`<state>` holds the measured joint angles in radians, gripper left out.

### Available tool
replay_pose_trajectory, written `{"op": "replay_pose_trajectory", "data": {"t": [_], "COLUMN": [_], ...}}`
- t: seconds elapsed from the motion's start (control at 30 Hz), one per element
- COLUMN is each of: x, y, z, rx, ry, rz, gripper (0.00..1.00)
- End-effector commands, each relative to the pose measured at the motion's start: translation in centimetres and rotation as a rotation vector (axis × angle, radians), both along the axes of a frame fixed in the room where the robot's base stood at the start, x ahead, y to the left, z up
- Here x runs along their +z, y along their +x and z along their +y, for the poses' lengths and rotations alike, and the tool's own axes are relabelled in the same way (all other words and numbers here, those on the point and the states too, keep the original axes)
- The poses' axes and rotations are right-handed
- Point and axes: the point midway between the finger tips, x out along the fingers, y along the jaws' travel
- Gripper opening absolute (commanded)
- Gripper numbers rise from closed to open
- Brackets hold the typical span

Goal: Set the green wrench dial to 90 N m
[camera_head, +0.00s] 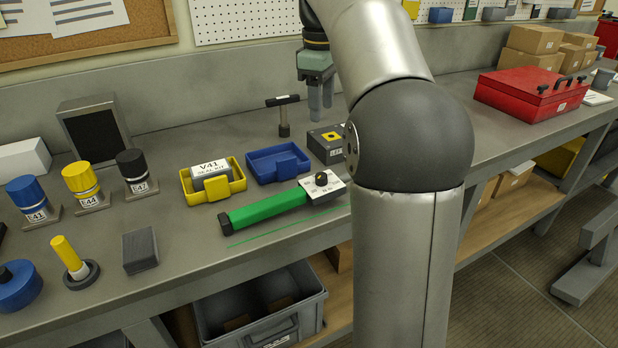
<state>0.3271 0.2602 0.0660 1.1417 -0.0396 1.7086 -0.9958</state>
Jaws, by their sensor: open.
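The green wrench (262,210) lies on the grey bench, its handle running from lower left to upper right. At its right end is a pale marked plate (334,187) with a black dial knob (321,179). The markings are too small to read, so I cannot tell the setting. My gripper (320,112) is open and empty, pointing down above the back of the bench. In the picture it is above the dial, apart from it. My arm hides the area just right of the plate.
A yellow tray (238,184) with a V41 box (210,170) and a blue tray (262,177) stand behind the wrench. A dark box with a yellow top (333,136) and a hammer-like tool (283,118) stand near my gripper. Capped cylinders stand left.

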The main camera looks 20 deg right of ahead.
Motion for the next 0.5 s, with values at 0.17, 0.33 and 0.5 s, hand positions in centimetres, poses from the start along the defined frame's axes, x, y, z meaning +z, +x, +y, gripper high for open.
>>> {"op": "replay_pose_trajectory", "data": {"t": [0.17,0.33,0.5], "x": [-1.5,-4.9,-8.7], "y": [0.1,0.1,0.2], "z": [-0.1,-0.2,-0.3], "rx": [0.006,0.005,0.004], "ry": [0.0,0.001,0.0], "rz": [0.0,0.002,0.002], "gripper": [0.49,0.49,0.49]}}
